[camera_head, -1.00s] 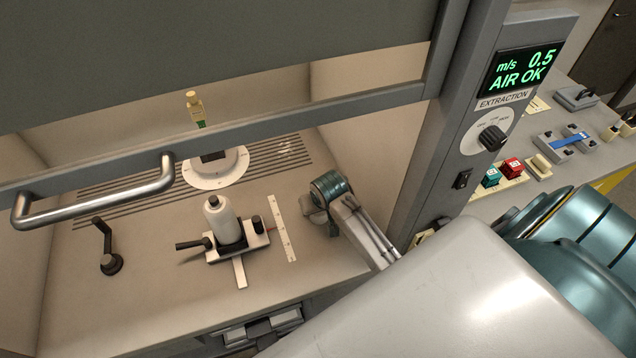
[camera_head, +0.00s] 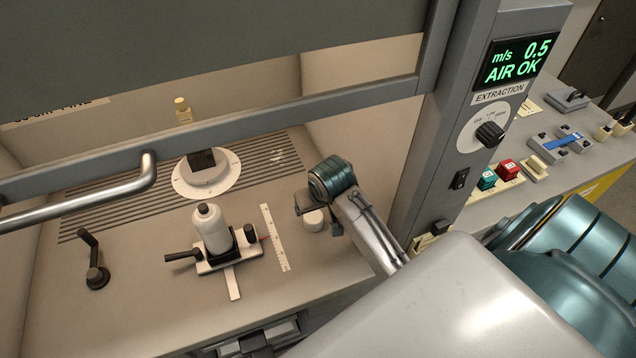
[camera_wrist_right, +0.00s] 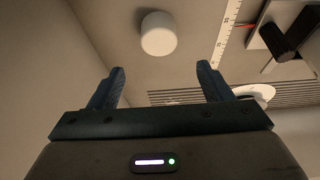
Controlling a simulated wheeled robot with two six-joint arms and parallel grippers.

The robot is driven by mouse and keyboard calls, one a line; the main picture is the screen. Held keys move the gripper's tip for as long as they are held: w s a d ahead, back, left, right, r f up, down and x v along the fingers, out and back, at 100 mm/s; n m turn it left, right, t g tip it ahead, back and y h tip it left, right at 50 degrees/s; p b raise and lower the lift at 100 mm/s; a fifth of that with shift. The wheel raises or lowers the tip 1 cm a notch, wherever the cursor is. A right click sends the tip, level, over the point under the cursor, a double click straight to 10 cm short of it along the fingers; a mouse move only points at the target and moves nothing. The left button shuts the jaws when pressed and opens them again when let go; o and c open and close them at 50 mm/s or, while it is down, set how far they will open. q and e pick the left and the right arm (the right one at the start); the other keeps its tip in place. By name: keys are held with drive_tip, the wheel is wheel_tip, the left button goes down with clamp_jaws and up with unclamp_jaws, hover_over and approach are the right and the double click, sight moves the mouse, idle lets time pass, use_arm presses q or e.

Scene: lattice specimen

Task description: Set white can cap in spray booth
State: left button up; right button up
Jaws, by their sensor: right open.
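The white can cap (camera_head: 313,220) rests on the booth floor, to the right of the ruler strip. In the right wrist view the cap (camera_wrist_right: 158,34) lies beyond the fingertips, roughly centred between them and apart from them. My right gripper (camera_head: 318,217) reaches into the spray booth (camera_head: 150,285) from the right and is open and empty over the cap; its two fingers (camera_wrist_right: 160,82) show wide apart in the wrist view. A white spray can (camera_head: 213,228) stands upright in a black-and-white holder (camera_head: 247,254). My left gripper is not in view.
A white ruler strip (camera_head: 275,238) lies left of the cap. A round turntable (camera_head: 206,176) with a dark block sits behind the can. A black handle (camera_head: 94,262) stands at left. The raised sash's bottom bar (camera_head: 290,115) and handle (camera_head: 110,190) cross the opening.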

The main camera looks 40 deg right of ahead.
drive_tip(key=shift+v, duration=1.25)
